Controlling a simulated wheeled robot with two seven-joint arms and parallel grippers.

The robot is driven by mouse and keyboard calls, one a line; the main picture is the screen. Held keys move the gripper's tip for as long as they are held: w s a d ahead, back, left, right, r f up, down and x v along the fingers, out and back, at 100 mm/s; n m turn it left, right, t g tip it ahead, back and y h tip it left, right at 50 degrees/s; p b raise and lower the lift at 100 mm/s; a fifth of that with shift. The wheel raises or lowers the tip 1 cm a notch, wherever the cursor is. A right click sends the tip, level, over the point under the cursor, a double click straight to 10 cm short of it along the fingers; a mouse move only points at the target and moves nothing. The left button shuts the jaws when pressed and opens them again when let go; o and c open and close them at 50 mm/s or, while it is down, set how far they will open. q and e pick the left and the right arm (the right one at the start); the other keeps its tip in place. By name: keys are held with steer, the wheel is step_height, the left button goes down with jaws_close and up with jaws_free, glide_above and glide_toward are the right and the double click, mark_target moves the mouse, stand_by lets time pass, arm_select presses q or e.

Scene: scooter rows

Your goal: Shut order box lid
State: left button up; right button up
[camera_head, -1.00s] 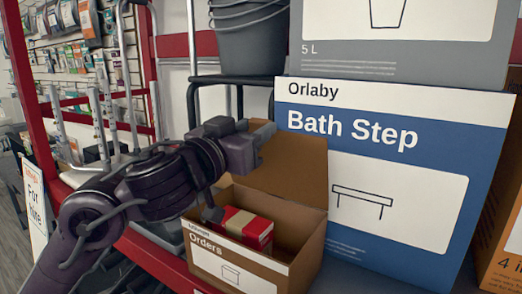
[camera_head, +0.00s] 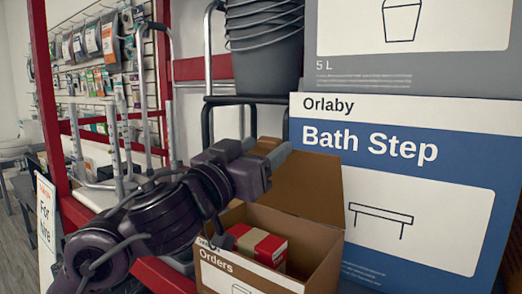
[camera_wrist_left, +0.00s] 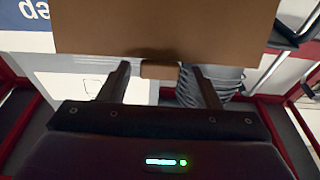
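The order box (camera_head: 228,276) is an open brown carton with an "Orders" label, standing at the lower middle of the head view. Its lid (camera_head: 318,190) stands raised at the back of the box. A red and tan packet (camera_head: 268,249) lies inside. My left gripper (camera_head: 273,156) is above the box, at the upper left part of the lid. In the left wrist view its two fingers (camera_wrist_left: 160,72) are apart, with the brown lid (camera_wrist_left: 165,28) just beyond them and its small tab between the tips. I cannot tell whether they touch. My right gripper is not in view.
A large blue and white Bath Step box (camera_head: 420,180) stands close on the right, with a grey box (camera_head: 420,65) on top. Stacked grey buckets (camera_head: 264,55) sit on a black stool behind. A red post (camera_head: 45,90) and walking frames are at left.

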arm_select(q)
steer(key=shift+o, duration=0.2)
steer(key=shift+s, duration=0.1)
steer(key=v, duration=0.7)
steer(key=shift+s+a, duration=0.2)
steer(key=shift+s, duration=0.05)
